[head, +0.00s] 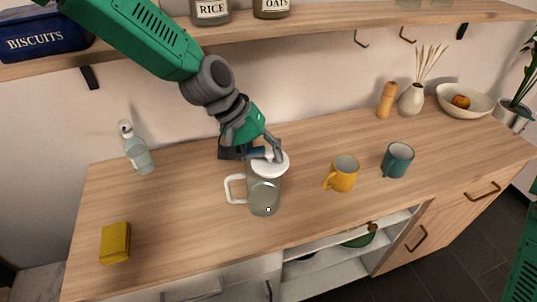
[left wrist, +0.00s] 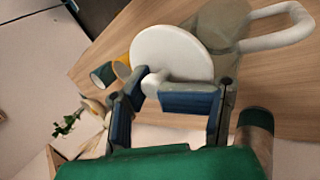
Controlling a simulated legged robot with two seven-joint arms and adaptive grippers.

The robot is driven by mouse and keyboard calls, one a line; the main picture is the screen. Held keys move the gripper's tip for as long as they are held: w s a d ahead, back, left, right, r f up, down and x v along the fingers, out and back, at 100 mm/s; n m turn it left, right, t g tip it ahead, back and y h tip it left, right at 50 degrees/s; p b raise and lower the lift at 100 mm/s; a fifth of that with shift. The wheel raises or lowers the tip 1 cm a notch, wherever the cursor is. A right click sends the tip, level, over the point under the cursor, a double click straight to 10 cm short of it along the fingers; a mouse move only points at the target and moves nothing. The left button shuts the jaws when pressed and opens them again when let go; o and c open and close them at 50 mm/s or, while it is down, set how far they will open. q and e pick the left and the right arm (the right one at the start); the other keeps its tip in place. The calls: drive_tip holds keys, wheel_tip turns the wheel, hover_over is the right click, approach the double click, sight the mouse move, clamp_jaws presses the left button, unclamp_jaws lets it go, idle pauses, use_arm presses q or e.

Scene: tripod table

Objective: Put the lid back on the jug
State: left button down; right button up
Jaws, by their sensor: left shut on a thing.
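The clear jug (head: 264,195) with a white handle stands upright on the wooden counter, its handle to the left. The white lid (head: 273,166) is over the jug's top in the head view. My left gripper (head: 266,153) is shut on the lid's knob from above and behind. In the left wrist view, the lid (left wrist: 172,50) is a round disc with its knob between the blue finger pads (left wrist: 160,95). It partly covers the jug (left wrist: 224,22) there. I cannot tell whether the lid touches the rim. My right gripper is out of view.
A yellow mug (head: 342,175) and a teal mug (head: 397,160) stand right of the jug. A soap bottle (head: 137,152) and a yellow sponge (head: 115,243) are at the left. A shelf (head: 330,22) runs above. The counter between sponge and jug is clear.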

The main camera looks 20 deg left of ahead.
use_arm(q)
drive_tip(key=shift+a, duration=0.4)
drive_tip(key=shift+a+f, duration=0.1)
drive_tip(key=shift+a, duration=0.6)
drive_tip(key=shift+p, duration=0.3)
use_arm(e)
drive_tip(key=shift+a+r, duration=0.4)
use_arm(q)
drive_tip(key=shift+d, duration=0.1)
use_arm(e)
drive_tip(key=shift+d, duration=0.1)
use_arm(q)
drive_tip(key=shift+d, duration=0.25)
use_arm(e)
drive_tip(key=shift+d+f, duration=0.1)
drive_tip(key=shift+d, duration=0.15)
use_arm(q)
drive_tip(key=shift+a, duration=0.1)
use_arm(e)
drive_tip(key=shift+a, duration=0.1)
use_arm(q)
drive_tip(key=shift+a+f, duration=0.15)
drive_tip(key=shift+a, duration=0.3)
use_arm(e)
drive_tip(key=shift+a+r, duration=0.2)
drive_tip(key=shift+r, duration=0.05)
